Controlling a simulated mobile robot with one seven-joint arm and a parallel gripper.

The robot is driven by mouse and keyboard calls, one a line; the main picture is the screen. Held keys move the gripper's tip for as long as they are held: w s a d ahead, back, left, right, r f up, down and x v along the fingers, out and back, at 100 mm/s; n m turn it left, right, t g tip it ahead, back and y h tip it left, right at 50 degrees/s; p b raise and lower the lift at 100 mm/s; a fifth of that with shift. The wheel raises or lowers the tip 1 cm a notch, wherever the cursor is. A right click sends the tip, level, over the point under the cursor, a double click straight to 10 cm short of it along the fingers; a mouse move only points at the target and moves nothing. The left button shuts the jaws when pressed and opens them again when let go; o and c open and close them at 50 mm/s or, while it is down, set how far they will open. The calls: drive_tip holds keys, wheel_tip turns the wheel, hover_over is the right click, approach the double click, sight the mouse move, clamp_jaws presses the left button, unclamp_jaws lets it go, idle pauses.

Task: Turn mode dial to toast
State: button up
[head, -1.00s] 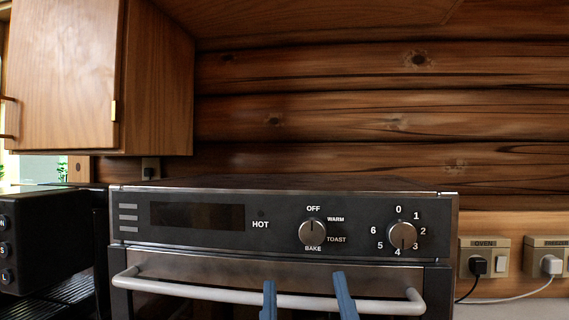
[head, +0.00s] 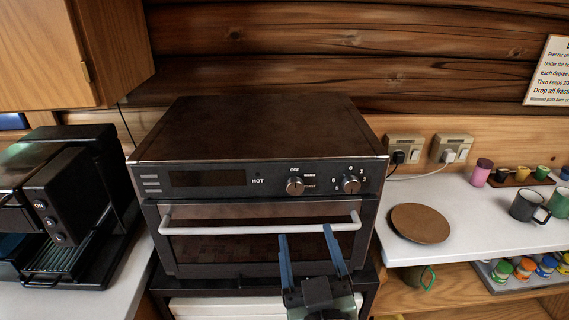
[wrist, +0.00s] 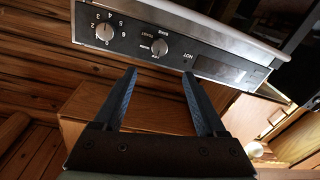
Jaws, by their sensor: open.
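The mode dial also shows in the wrist view (wrist: 159,47). The numbered dial (head: 351,184) is to its right and shows in the wrist view (wrist: 104,31). My gripper (head: 304,231) is open and empty in front of the oven door, below the dials, and not touching either dial in the wrist view.
The oven's door handle (head: 200,230) runs across the front below the panel. A coffee machine (head: 60,200) stands at left. To the right are a brown plate (head: 420,223), mugs (head: 528,206) and plugged sockets (head: 403,148). A wooden cabinet (head: 45,50) hangs upper left.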

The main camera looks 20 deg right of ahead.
sight(296, 189)
drive_tip(key=p+x, duration=0.5)
drive_tip(key=x, duration=0.7)
drive_tip(key=shift+w+d, duration=0.15)
drive_tip(key=shift+c, duration=0.3)
clamp_jaws()
